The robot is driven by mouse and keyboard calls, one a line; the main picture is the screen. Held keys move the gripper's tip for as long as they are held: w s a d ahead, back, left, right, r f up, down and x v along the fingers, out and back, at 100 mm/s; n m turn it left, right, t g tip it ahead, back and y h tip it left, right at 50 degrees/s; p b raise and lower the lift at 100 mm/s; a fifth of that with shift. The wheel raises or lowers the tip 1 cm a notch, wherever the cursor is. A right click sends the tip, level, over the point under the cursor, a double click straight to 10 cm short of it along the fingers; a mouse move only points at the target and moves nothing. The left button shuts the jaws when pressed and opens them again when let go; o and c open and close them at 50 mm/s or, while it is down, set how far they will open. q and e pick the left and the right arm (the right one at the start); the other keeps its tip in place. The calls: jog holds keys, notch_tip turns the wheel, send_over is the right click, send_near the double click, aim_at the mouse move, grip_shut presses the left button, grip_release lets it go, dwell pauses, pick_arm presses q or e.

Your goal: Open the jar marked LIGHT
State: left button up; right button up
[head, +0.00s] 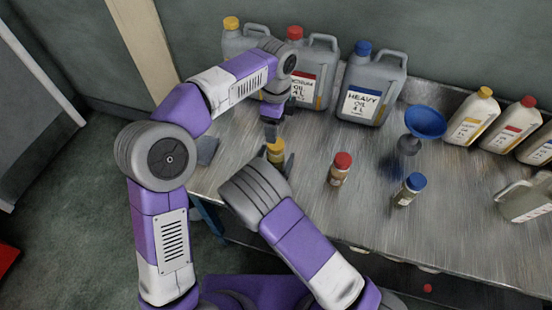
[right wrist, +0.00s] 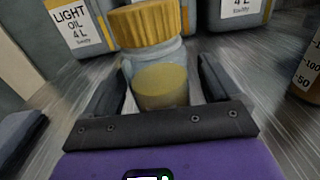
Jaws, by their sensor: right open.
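A small glass jar with a ribbed yellow cap (head: 275,149) stands on the metal bench; no marking on it is readable. In the right wrist view the jar (right wrist: 161,87) is upright with yellow liquid low inside and the cap on. My right gripper (right wrist: 158,92) is open, its two fingers on either side of the jar, with gaps showing. In the head view my left gripper (head: 271,128) points down just above the yellow cap. Its fingers are too small and overlapped to tell if open or shut.
A red-capped jar (head: 341,168) and a blue-capped jar (head: 410,189) stand to the right. Large canisters, including HEAVY OIL (head: 371,88) and LIGHT OIL (right wrist: 74,22), line the back. A blue funnel (head: 425,121) and several bottles are further right. A grey block (head: 207,150) lies left.

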jog(key=shift+w, duration=0.1)
jog(key=shift+c, duration=0.2)
grip_shut()
pick_arm(q)
jog(key=m, duration=0.4)
jog(key=shift+s+d+f, duration=0.1)
jog(key=shift+f, duration=0.2)
jog(key=m, duration=0.4)
jog(key=shift+r+m, duration=0.25)
jog(key=shift+m, duration=0.15)
jog(key=shift+f, duration=4)
